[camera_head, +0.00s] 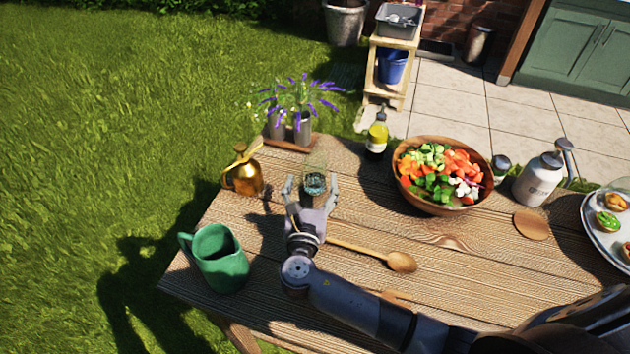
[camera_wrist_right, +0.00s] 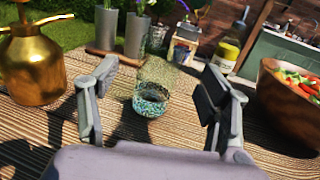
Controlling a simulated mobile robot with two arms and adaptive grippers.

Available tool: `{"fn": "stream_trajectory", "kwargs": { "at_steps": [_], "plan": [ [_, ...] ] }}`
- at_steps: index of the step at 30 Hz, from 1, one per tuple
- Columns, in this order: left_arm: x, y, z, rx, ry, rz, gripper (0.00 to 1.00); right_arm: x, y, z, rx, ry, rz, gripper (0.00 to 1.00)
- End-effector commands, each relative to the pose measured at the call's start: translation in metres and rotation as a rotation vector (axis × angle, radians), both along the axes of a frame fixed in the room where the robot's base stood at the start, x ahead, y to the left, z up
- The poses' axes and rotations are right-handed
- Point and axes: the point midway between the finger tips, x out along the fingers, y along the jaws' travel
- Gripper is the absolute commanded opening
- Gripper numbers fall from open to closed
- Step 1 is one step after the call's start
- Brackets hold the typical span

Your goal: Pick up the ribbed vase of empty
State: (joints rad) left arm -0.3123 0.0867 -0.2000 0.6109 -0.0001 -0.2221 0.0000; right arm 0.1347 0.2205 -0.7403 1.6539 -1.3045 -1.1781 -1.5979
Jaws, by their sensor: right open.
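A small clear glass vessel with a dark blue-green speckled lower part, which seems to be the ribbed vase (camera_head: 315,182), stands upright on the wooden table. It also shows in the right wrist view (camera_wrist_right: 151,99). My right gripper (camera_head: 311,187) is open, with one finger on each side of the vase. In the right wrist view, gaps show between the vase and both fingers (camera_wrist_right: 160,75), so it is not clasped. Whether the vase holds anything is hard to tell. My left gripper is not in view.
A brass sprayer (camera_head: 244,174) stands left of the vase, and a green mug (camera_head: 220,262) nearer. Potted lavender (camera_head: 301,128) and an oil bottle (camera_head: 377,137) stand behind. A salad bowl (camera_head: 425,200) is to the right. A wooden spoon (camera_head: 401,262) lies beside my right arm.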

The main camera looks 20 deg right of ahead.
Motion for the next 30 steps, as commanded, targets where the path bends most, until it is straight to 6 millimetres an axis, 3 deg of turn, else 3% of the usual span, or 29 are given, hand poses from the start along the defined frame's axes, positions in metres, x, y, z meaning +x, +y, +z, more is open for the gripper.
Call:
{"fn": "stream_trajectory", "kwargs": {
  "at_steps": [3, 7, 18, 26, 30],
  "plan": [
    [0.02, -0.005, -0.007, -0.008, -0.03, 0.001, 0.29, 0.013, -0.006, -0.002, -0.001, 0.0, -0.002, 0.71],
    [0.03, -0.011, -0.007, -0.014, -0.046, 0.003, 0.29, 0.019, -0.009, -0.001, -0.001, 0.0, 0.0, 0.71],
    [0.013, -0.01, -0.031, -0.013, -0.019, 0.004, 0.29, 0.06, -0.031, 0.003, -0.002, 0.001, 0.0, 0.71],
    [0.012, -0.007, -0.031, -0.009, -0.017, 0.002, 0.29, 0.064, -0.032, 0.005, -0.001, 0.003, 0.0, 0.71],
    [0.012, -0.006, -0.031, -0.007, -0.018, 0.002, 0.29, 0.063, -0.032, 0.005, 0.0, 0.002, 0.0, 0.64]
  ]
}}
